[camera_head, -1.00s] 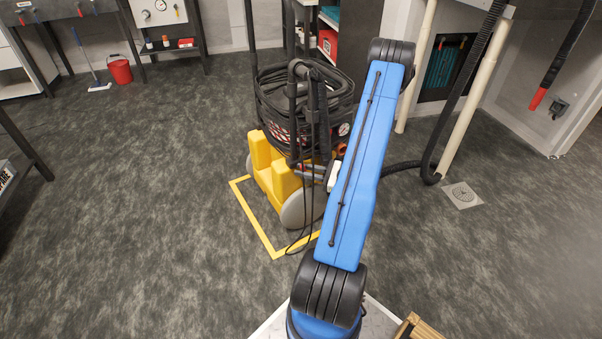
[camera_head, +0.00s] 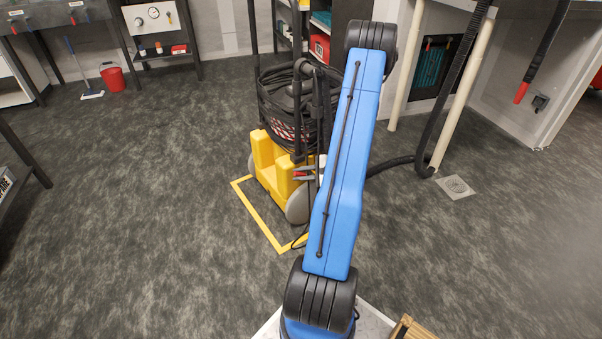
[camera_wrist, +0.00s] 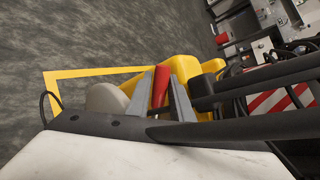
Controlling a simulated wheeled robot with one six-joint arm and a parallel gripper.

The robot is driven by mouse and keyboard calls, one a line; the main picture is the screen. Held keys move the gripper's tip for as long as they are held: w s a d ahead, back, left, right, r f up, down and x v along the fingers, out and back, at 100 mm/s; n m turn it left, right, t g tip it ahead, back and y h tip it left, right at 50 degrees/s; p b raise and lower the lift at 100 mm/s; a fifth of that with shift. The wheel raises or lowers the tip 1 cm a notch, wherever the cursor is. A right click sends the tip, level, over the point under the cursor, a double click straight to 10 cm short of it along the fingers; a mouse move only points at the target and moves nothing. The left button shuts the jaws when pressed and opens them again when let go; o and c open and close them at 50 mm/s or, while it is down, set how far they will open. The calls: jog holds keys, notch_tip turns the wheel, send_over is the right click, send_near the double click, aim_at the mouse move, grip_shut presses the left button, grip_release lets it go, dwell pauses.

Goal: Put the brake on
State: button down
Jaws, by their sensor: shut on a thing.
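A wheeled cart with a yellow base (camera_head: 266,156), grey wheels and a coiled black hose (camera_head: 288,95) stands partly inside a yellow floor outline. A red lever (camera_wrist: 160,88) on the cart's near side looks like the brake. My gripper (camera_wrist: 163,80) is shut on the red lever, with a grey finger on either side of it.
The yellow floor outline (camera_head: 262,229) surrounds the cart's front. A black hose (camera_head: 436,135) runs down to the floor at the right, near a drain (camera_head: 455,187). A red bucket (camera_head: 113,77) and a mop stand at the back left. Open floor lies to the left.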

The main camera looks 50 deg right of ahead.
jog(key=shift+a+f+h, duration=0.3)
jog(key=shift+f+h, duration=0.05)
jog(key=shift+h, duration=0.05)
jog(key=shift+n+g, duration=0.3)
jog(key=c, duration=1.6)
grip_release()
jog(key=shift+o, duration=0.2)
jog(key=shift+d+r, duration=0.1)
